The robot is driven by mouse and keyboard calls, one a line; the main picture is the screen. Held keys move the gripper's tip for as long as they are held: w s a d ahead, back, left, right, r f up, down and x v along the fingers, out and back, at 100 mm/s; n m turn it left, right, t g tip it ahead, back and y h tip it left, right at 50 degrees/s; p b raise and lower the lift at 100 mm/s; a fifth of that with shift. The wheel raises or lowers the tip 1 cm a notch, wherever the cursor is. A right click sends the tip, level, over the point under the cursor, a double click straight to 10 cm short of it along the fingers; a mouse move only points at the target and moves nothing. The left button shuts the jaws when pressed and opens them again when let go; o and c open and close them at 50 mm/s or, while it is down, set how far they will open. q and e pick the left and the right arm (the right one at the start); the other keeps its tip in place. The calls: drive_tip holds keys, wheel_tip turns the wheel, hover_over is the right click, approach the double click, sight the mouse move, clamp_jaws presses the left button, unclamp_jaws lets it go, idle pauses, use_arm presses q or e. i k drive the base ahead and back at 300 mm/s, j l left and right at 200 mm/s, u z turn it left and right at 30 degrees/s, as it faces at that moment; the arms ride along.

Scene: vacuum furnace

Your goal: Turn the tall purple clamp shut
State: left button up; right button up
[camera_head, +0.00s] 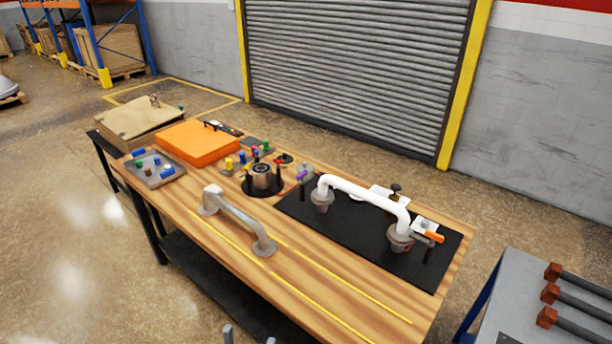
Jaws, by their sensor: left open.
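The tall purple clamp (302,175) stands on the workbench, just left of the near-left end of the white pipe (365,193). Its purple handle is small here, and I cannot tell how far it is turned. My left gripper (249,338) shows only as two grey fingertips at the bottom edge. They are apart with nothing between them, well short of the clamp. My right gripper is not in view.
The wooden bench (330,290) holds a grey bent pipe (238,219), a round metal pot (262,176), an orange box (198,143) and a tray of small parts (154,171). An orange-handled clamp (433,236) is at the white pipe's right end. The bench's front strip is clear.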

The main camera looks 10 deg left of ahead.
sight(300, 176)
drive_tip(key=i+j+u, duration=0.4)
drive_tip(key=i+j, duration=0.2)
drive_tip(key=j, duration=0.2)
drive_tip(key=i+j+u, duration=0.35)
drive_tip(key=i+j, duration=0.25)
drive_tip(key=i, duration=0.05)
